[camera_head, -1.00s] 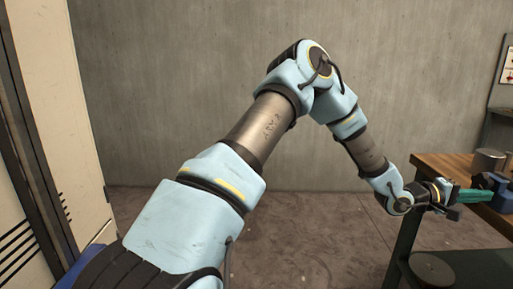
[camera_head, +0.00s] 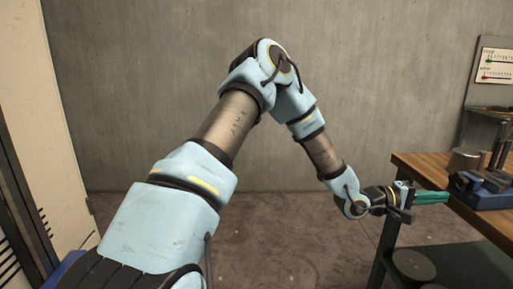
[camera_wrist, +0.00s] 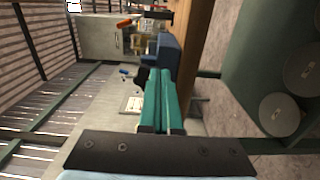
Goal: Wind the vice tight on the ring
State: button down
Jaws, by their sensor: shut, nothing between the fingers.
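The blue vice (camera_head: 490,196) sits on the wooden workbench (camera_head: 425,165) near its front edge, at the right of the head view. It also shows, partly covered by my fingers, in the wrist view (camera_wrist: 171,52). My gripper (camera_head: 447,197) has long teal fingers, lying together with nothing between them. In the wrist view the fingers (camera_wrist: 163,72) point toward the vice. In the head view their tips end close to its left side; I cannot tell whether they touch it. The ring and the vice's handle cannot be made out clearly.
A grey metal cylinder (camera_head: 465,161) stands on the bench behind the vice. Round dark discs (camera_head: 414,264) lie on the shelf under the bench. A board with charts (camera_head: 497,62) hangs at the far right. The floor left of the bench is clear.

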aim_at(458, 187)
jog(key=shift+w+d+r+n+p, duration=0.2)
jog(key=shift+d+r+n+p, duration=0.7)
jog(key=shift+d+n+p, duration=0.15)
jog(key=shift+w+d+r+n+p, duration=0.2)
jog(key=shift+d+r+n+p, duration=0.65)
jog(key=shift+d+n+p, duration=0.15)
jog(key=shift+w+d+r+n+p, duration=0.2)
jog(key=shift+d+r+n+p, duration=0.75)
jog(key=shift+d+p, duration=0.1)
jog(key=shift+w+a+f, duration=0.1)
jog(key=shift+w+f, duration=0.05)
jog(key=shift+f, duration=0.2)
jog(key=shift+f+b, duration=0.15)
jog(key=shift+b, duration=0.2)
jog(key=shift+s+f+b, duration=0.5)
jog(key=shift+f+b, duration=0.1)
jog(key=shift+b, duration=0.05)
jog(key=shift+f, duration=0.1)
jog(key=shift+s+f+b, duration=0.1)
jog(key=shift+f+b, duration=0.35)
jog(key=shift+b, duration=0.25)
